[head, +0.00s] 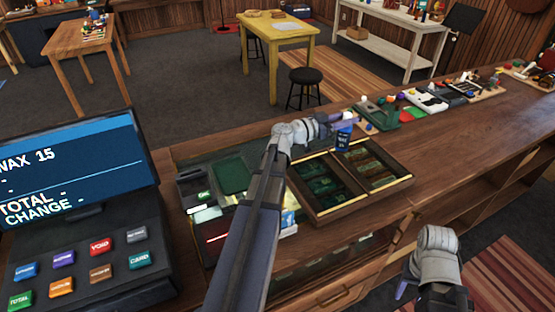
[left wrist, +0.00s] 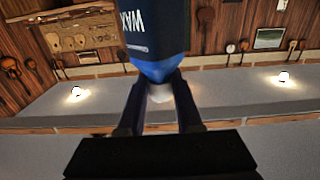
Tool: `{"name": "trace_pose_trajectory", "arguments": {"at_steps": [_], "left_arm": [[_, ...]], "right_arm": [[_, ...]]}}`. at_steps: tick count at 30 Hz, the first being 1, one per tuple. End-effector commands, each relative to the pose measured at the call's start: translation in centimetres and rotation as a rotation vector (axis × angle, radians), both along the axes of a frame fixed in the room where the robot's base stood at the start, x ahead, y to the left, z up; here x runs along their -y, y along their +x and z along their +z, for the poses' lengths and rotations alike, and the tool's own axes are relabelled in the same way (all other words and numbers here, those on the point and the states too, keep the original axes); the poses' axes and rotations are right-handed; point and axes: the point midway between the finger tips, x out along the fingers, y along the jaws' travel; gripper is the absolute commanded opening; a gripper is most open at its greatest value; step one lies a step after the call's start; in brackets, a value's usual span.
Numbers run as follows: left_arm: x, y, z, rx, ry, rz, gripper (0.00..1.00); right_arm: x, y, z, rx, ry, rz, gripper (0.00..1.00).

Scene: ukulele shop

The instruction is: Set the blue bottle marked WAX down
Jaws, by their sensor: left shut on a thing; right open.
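The blue bottle marked WAX (head: 343,138) is in my left gripper (head: 340,119), which is shut on it. In the head view the bottle is just beyond the far edge of the wooden compartment tray (head: 347,208). I cannot tell whether its base touches the counter (head: 460,130). In the left wrist view the blue bottle (left wrist: 153,30) is between the two dark fingers (left wrist: 160,92), its white lettering turned upside down. My right gripper (head: 404,283) is open and empty, low at the right by the counter's front edge.
A register with a screen (head: 75,165) reading WAX 15 stands at the left. A green mat (head: 384,116) and several small goods lie along the counter to the right of the bottle. Bare counter top lies to the right of the tray.

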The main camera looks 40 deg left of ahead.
Motion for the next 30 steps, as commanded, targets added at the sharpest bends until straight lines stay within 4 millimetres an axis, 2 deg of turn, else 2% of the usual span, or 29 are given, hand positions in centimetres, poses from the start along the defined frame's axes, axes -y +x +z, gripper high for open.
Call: {"name": "trace_pose_trajectory", "arguments": {"at_steps": [1,6,9,12,15,18,25,30], "left_arm": [[-3.5,-0.5,-0.3,0.000,0.000,0.058,0.00],[-12.9,-3.0,-0.8,0.000,0.000,0.220,0.00],[-17.1,-4.6,-1.0,0.000,0.000,0.293,0.00],[-20.1,-5.9,-1.1,0.000,0.000,0.349,0.00],[-22.1,-6.9,-1.2,0.000,0.000,0.385,0.00],[-23.1,-7.4,-1.2,0.000,0.000,0.404,0.00],[-23.4,-7.5,-1.5,0.000,0.000,0.409,0.00],[-23.3,-7.5,-3.3,0.000,0.000,0.408,0.00]], "right_arm": [[0.0,0.0,-0.3,0.000,0.000,0.000,0.50],[0.0,0.0,-0.8,0.000,0.000,0.000,0.50],[0.0,0.0,-1.0,0.000,0.000,0.000,0.50],[0.0,0.0,-1.1,0.000,0.000,0.000,0.50],[0.0,0.0,-1.2,0.000,0.000,0.000,0.50],[0.0,0.0,-1.2,0.000,0.000,0.000,0.50],[0.0,0.0,-1.5,0.000,0.000,0.000,0.50],[0.0,0.0,-3.3,0.000,0.000,0.000,0.50]]}}
